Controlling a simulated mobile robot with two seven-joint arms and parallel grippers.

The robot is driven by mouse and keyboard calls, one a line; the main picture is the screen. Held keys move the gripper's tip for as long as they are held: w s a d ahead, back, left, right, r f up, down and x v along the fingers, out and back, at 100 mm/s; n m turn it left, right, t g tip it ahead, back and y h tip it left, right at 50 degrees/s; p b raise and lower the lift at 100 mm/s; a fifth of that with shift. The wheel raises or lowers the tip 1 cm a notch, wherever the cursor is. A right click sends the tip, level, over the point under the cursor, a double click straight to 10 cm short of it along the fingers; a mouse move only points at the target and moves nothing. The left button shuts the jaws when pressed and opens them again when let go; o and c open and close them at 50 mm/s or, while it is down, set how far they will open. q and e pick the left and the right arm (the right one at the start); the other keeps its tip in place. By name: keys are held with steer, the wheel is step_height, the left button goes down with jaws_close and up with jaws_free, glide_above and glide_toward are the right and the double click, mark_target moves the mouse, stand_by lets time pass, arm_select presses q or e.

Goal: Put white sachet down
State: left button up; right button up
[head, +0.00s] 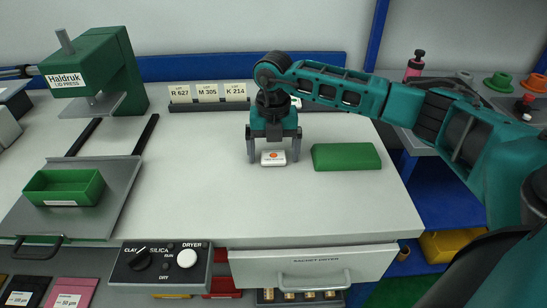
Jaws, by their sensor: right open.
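The white sachet (273,158) lies flat on the pale worktop (200,213), with a small orange mark on it. My right gripper (273,157) points down over it from behind, with its two fingers open, one on each side of the sachet. The fingers stand apart from the sachet's sides, as far as this view shows. My left gripper is not in view.
A green block (346,157) lies just right of the gripper. Lot cards (208,93) stand at the back. A green tray (64,187) sits on a grey plate at left, near the Haldruk press (95,70). The sachet dryer drawer (312,266) is in front. The worktop's middle is clear.

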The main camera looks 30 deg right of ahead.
steer(key=shift+c, duration=0.4)
steer(key=c, duration=1.2)
steer(key=shift+o, duration=0.2)
steer(key=shift+r, duration=0.1)
